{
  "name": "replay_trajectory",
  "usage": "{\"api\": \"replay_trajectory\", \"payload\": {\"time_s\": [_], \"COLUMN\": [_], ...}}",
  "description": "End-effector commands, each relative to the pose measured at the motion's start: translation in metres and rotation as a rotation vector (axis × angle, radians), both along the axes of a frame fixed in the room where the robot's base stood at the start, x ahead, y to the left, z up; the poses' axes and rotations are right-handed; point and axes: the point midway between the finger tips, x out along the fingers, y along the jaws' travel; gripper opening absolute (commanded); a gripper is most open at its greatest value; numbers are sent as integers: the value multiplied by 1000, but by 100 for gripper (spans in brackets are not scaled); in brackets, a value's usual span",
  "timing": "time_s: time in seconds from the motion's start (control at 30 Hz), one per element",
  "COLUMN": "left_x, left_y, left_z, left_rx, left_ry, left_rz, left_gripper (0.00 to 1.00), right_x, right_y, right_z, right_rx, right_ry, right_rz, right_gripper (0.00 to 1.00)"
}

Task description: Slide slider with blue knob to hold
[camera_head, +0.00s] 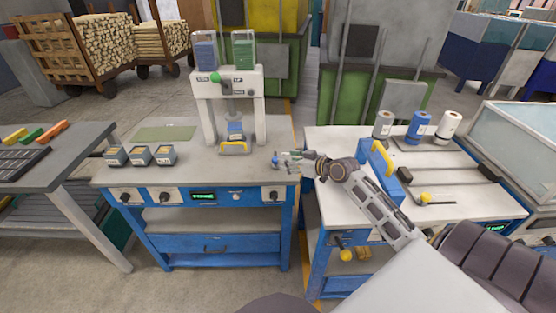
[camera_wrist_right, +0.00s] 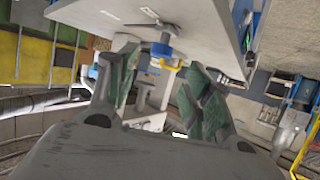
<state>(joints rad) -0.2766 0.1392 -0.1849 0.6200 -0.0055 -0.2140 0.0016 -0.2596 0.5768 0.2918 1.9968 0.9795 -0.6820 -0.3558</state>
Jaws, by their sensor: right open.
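In the head view a small blue knob (camera_head: 275,162) shows at the right end of the grey bench top, just left of my right gripper (camera_head: 284,159). In the right wrist view the blue knob (camera_wrist_right: 161,50) stands out from the grey surface, with a dark metal piece beside it. My right gripper (camera_wrist_right: 162,80) is open, its green-lined fingers on both sides of the line toward the knob. The knob appears beyond the fingertips and ungripped; the exact gap is hard to tell. Small label markings are unreadable. My left gripper is out of view.
A white dispenser stand (camera_head: 228,84) with blue and green containers stands at the back of the bench. A yellow-handled tray (camera_head: 234,149) is below it. Several small bins (camera_head: 140,156) sit at left. A second bench (camera_head: 330,172) lies under my right arm.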

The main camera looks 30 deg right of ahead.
Motion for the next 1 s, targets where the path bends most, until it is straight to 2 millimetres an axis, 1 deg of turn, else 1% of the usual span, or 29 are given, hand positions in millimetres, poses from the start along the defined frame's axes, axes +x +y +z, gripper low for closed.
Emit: {"api": "replay_trajectory", "payload": {"time_s": [0.7,1.0], "left_x": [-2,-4], "left_y": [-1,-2], "left_z": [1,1], "left_rx": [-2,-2], "left_ry": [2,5], "left_rz": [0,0], "left_gripper": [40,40], "right_x": [49,61], "right_y": [11,15], "right_z": [-20,-26], "right_rx": [1,0], "right_ry": [0,0], "right_rz": [0,0], "right_gripper": [51,51]}}
